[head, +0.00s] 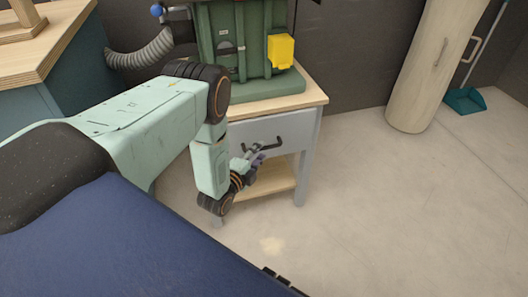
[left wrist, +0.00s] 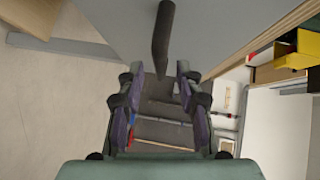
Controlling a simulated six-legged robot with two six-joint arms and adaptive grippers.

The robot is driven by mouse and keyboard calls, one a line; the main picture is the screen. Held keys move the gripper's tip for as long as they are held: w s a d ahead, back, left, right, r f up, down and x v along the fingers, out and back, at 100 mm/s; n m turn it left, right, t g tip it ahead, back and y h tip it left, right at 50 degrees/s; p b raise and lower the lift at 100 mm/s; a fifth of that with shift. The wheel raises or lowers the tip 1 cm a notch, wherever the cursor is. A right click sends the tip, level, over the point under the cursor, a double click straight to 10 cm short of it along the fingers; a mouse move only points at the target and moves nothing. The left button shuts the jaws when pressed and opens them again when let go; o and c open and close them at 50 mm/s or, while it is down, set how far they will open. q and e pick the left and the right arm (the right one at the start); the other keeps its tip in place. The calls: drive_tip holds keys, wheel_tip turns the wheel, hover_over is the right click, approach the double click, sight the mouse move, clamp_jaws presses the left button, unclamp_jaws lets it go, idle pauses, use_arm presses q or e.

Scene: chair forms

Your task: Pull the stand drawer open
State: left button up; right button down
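The stand (head: 312,140) is a light grey cabinet with a wooden top, with a grey drawer front (head: 292,128) below the top. The drawer looks closed. Its dark bar handle (head: 270,145) sticks out from the front; in the left wrist view the handle (left wrist: 163,35) comes down from the top centre. My left gripper (head: 254,164) is in front of the drawer, just below the handle. In the left wrist view its purple-padded fingers (left wrist: 159,78) are apart, with the handle's near end in line with the gap. Gaps show on both sides of the handle. My right gripper is not seen.
A green machine (head: 245,45) with a yellow box (head: 281,51) stands on the stand. A low wooden shelf (head: 276,178) is under the drawer. A wooden-topped workbench (head: 45,45) is at left. A beige cylinder (head: 425,75) stands at the right; the floor between is clear.

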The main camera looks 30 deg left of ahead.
sight(264, 148)
use_arm(q)
drive_tip(key=shift+w+a+f+b, duration=0.15)
drive_tip(key=shift+w+b, duration=0.4)
drive_tip(key=shift+w, duration=1.1)
clamp_jaws()
